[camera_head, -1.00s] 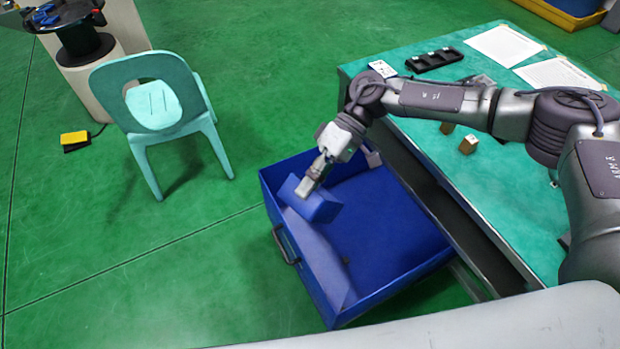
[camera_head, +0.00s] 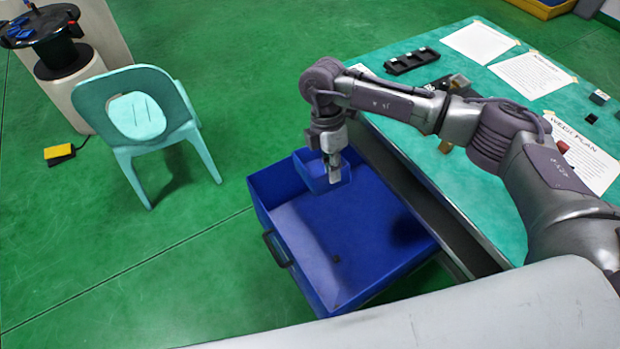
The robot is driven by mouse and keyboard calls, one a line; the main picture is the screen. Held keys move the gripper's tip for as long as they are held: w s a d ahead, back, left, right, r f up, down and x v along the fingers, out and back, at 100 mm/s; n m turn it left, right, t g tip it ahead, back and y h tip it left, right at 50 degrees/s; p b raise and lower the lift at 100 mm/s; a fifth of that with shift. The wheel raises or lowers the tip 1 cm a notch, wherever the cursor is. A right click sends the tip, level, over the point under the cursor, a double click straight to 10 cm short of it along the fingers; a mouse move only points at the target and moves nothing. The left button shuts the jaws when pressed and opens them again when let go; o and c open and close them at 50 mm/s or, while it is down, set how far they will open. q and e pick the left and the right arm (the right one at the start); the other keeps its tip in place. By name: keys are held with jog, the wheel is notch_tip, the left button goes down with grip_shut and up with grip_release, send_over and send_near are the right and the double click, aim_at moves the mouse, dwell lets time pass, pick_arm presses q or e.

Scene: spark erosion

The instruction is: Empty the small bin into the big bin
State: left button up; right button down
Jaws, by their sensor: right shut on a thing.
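The big bin (camera_head: 310,235) is a wide blue open box with a black handle, beside the green-topped table. The small bin (camera_head: 313,174) is a smaller blue box, over the far left part of the big bin. My right gripper (camera_head: 335,176) points down and is shut on the small bin's near right wall. The small bin looks roughly level, with its open side up; its full inside cannot be seen. My left gripper is not in view.
The table (camera_head: 455,190) on the right carries paper sheets (camera_head: 530,76), a black tray (camera_head: 411,61) and small blocks. A pale green chair (camera_head: 140,115) stands left of the big bin. A yellow pedal (camera_head: 59,153) lies on the green floor. Floor between chair and bin is clear.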

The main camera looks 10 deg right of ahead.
jog(key=w+d+r+t+p, duration=0.1)
jog(key=w+d+r, duration=0.1)
jog(key=d, duration=0.3)
jog(key=w+d+r+t, duration=0.1)
jog(key=w+d+r, duration=0.1)
jog(key=w+d, duration=0.1)
jog(key=w+d+r+n+t+p, duration=0.1)
jog(key=w+d+r, duration=0.1)
jog(key=d, duration=0.4)
jog(key=shift+w+d+r+y+p, duration=0.3)
jog(key=shift+w+r+y+p, duration=0.1)
jog(key=shift+w, duration=0.45)
